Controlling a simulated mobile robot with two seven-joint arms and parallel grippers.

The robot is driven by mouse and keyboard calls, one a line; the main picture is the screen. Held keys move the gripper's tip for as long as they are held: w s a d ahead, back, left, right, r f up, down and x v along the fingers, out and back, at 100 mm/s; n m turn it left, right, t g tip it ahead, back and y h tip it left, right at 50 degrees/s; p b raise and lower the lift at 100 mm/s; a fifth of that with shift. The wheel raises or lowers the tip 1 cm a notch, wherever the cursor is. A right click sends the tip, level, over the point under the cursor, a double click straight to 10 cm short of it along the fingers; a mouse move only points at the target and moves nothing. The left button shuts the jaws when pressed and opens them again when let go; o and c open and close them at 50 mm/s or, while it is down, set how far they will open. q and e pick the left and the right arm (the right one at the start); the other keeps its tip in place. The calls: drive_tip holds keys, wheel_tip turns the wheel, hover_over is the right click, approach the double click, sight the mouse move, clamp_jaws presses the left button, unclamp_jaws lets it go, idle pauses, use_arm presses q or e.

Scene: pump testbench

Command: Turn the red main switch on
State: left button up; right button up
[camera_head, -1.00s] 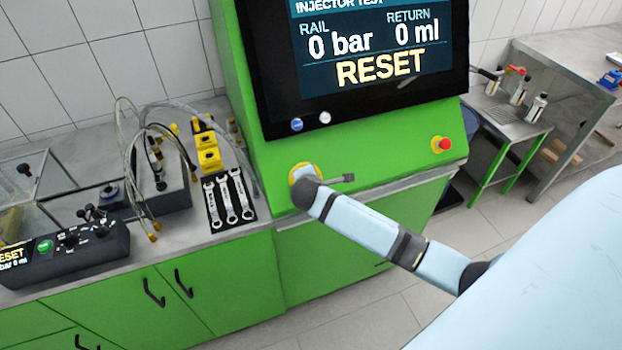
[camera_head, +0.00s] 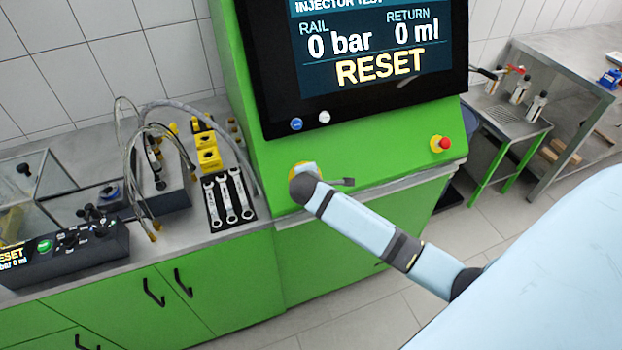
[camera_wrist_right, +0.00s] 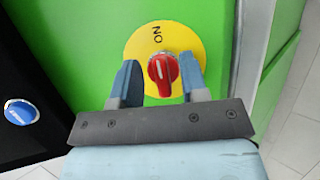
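The red main switch (camera_wrist_right: 162,75) is a red knob with a pale line on it. It sits on a round yellow plate (camera_wrist_right: 185,40) marked "ON", which appears upside down in the right wrist view. My right gripper (camera_wrist_right: 159,63) is open, with one finger on each side of the knob and gaps visible between them. The knob's handle stands roughly upright in that view. In the head view my right wrist hides the knob, and only a bit of the yellow plate (camera_head: 293,169) shows. My left gripper is not in view.
The screen (camera_head: 370,55) above reads "RESET". Wrenches (camera_head: 229,200) and hoses lie on the bench at left.

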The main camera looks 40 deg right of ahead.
drive_tip(key=b+v, duration=0.1)
drive_tip(key=v, duration=1.2)
drive_tip(key=shift+s+a+r+b, duration=0.15)
drive_tip(key=shift+s+r+b, duration=0.05)
drive_tip(key=shift+r+b, duration=0.15)
drive_tip(key=shift+f, duration=0.1)
